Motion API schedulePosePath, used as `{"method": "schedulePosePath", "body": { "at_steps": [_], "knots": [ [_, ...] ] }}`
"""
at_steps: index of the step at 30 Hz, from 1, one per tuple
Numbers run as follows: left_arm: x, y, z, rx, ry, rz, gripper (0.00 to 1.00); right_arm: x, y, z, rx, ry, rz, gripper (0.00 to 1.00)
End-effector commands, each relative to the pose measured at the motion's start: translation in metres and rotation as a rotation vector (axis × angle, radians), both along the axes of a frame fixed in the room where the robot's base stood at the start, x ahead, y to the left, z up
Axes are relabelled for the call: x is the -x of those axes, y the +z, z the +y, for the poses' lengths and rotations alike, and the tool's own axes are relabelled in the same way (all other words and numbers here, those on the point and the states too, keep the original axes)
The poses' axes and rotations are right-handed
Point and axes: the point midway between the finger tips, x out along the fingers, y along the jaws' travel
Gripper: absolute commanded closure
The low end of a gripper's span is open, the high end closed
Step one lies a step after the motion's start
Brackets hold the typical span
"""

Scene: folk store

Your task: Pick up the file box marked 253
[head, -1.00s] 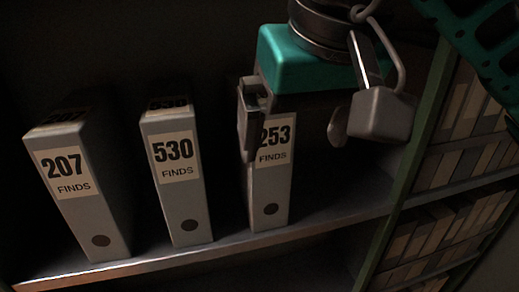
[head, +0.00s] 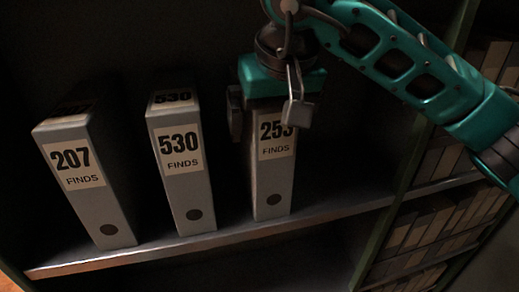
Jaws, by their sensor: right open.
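The file box marked 253 (head: 273,180) stands upright on the shelf, the rightmost of three grey boxes. Its label reads 253 FINDS, and its top is hidden behind my right gripper. My right gripper (head: 266,116) is open at the top of this box. One finger is at the box's left side and the other is in front of the label's upper right corner. Whether either finger touches the box I cannot tell. My left gripper is not in view.
The file box marked 530 (head: 183,185) stands to the left, with a gap between. The file box marked 207 (head: 92,200) stands farther left. The shelf (head: 330,208) is bare right of box 253, up to a green upright (head: 402,190). Shelves of smaller boxes (head: 425,225) lie beyond.

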Motion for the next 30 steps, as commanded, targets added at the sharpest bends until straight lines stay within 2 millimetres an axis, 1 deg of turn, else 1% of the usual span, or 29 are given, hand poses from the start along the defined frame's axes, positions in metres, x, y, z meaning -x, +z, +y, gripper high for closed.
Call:
{"method": "schedulePosePath", "body": {
  "at_steps": [5,6,30],
  "knots": [
    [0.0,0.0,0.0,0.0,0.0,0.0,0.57,-0.0001,-0.0004,0.0001,0.0,0.0,0.0,0.0],
    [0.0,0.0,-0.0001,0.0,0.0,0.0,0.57,-0.0001,-0.0003,0.0001,0.0,0.0,0.0,0.02],
    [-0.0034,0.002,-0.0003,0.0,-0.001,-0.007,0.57,0.0001,0.0002,0.0,0.0,0.0,0.0,0.79]
  ]
}}
